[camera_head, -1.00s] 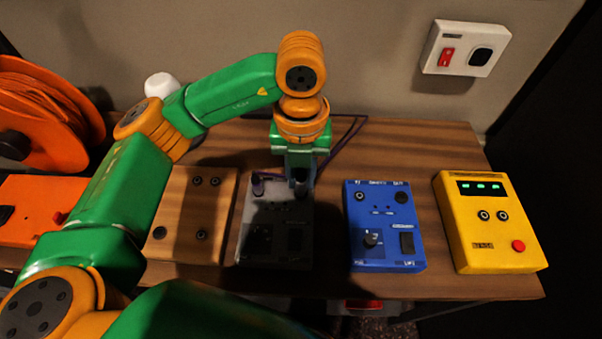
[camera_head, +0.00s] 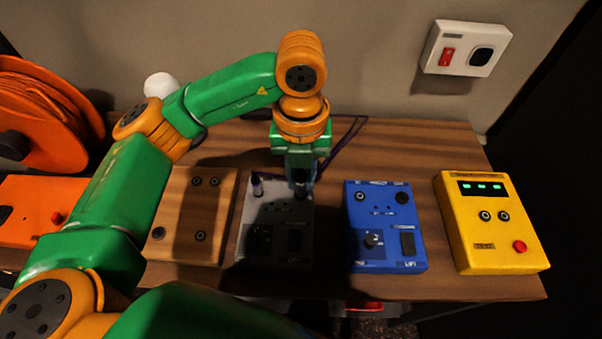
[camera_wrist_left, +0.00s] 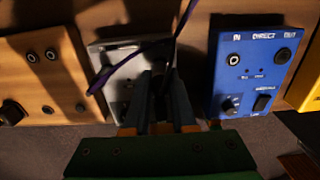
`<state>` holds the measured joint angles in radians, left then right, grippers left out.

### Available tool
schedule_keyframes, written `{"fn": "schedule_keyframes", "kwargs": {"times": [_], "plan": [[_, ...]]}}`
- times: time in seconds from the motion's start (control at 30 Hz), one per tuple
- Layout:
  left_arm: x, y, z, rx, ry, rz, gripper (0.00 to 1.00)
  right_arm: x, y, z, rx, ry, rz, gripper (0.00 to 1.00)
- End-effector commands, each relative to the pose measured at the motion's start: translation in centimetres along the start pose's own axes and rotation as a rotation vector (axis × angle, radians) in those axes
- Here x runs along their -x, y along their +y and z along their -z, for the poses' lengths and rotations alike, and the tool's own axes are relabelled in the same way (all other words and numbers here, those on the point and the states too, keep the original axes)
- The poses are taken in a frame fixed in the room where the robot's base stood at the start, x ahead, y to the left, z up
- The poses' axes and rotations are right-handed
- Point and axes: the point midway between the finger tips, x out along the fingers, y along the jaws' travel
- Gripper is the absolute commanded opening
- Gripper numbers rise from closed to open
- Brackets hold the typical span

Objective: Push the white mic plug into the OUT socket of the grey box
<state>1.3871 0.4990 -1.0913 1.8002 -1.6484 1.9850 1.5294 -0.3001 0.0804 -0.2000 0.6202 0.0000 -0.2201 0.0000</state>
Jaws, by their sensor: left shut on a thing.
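The grey box (camera_head: 274,221) lies on the desk between a wooden box and a blue box, mostly in the shadow of my arm. My left gripper (camera_head: 301,186) points down over its far right corner, where the OUT label cannot be read. Its fingers also show in the left wrist view (camera_wrist_left: 159,100), closed together over the box (camera_wrist_left: 118,72). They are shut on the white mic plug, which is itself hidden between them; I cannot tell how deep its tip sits. My right gripper is not in view.
A purple cable (camera_wrist_left: 130,64) crosses the grey box and loops behind my gripper. The wooden box (camera_head: 190,222) is left, the blue box (camera_head: 385,228) and yellow box (camera_head: 490,225) right. An orange cable reel (camera_head: 60,125) stands far left.

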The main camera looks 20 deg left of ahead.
Motion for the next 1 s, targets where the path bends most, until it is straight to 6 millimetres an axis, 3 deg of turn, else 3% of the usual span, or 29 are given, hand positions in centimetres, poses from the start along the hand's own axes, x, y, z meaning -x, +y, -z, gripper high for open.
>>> {"fn": "schedule_keyframes", "kwargs": {"times": [0.27,0.3,0.43,0.77,1.0], "plan": [[-0.7,0.0,0.0,0.0,0.0,0.0,0.0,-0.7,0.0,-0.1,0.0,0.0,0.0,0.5],[-0.7,0.0,0.0,0.0,0.0,0.0,0.27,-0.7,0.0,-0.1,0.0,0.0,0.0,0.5],[-0.6,0.0,0.0,0.0,0.0,0.0,0.59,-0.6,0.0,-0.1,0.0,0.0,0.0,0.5],[-0.2,0.0,0.0,0.0,-0.001,0.0,0.59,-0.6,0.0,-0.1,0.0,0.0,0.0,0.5],[4.0,0.0,-0.1,0.002,-0.005,0.001,0.59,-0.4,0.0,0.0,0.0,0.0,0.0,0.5]]}}
